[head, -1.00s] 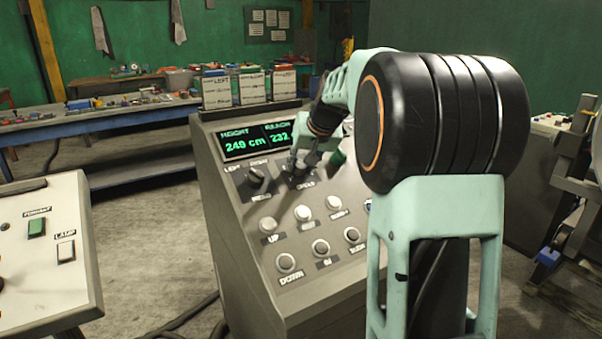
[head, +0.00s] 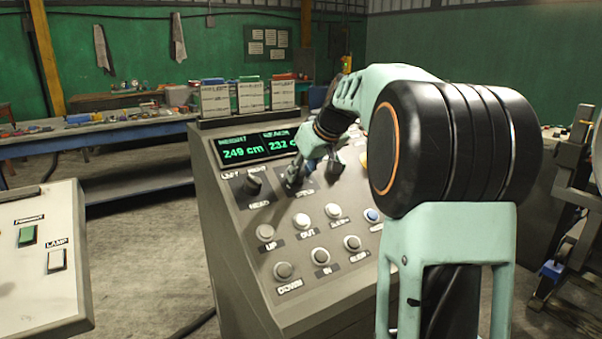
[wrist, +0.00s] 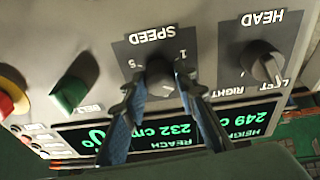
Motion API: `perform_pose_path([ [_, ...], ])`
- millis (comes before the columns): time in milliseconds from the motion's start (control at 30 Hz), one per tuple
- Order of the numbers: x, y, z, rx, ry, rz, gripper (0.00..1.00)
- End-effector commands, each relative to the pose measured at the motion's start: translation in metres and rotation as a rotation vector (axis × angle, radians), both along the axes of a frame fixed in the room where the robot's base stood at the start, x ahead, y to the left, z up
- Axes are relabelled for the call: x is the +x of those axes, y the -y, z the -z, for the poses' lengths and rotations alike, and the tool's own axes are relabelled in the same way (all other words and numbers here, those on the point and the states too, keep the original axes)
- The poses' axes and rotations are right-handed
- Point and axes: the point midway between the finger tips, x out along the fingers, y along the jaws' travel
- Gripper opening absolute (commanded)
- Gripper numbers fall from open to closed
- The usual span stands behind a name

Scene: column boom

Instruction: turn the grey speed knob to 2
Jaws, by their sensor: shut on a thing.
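The grey speed knob (wrist: 160,77) sits on the sloped console under the SPEED label, upside down in the wrist view. My gripper (wrist: 155,80) is shut on the knob, one blue finger on each side. I cannot tell which number the knob points to. In the head view my gripper (head: 298,178) is at the console's upper part, and its fingers mostly hide the knob.
A red button (wrist: 8,98) is farther along. The display (head: 245,149) reads 249 cm and 232 cm. Several round buttons (head: 307,230) lie below.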

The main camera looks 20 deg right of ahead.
Motion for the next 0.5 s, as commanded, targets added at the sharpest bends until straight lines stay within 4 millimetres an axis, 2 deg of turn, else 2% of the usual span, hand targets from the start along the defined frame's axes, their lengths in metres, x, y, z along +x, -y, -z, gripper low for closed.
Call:
perform_pose_path([
  [267,-0.0001,0.0,0.0001,0.0,-0.001,0.0,0.02],
  [300,-0.0001,0.0,0.0001,0.0,-0.001,0.0,0.3],
  [433,-0.0001,-0.0001,0.0001,0.0,-0.001,0.0,0.44],
  [500,-0.0001,-0.0001,0.0001,0.0,-0.001,0.0,0.44],
])
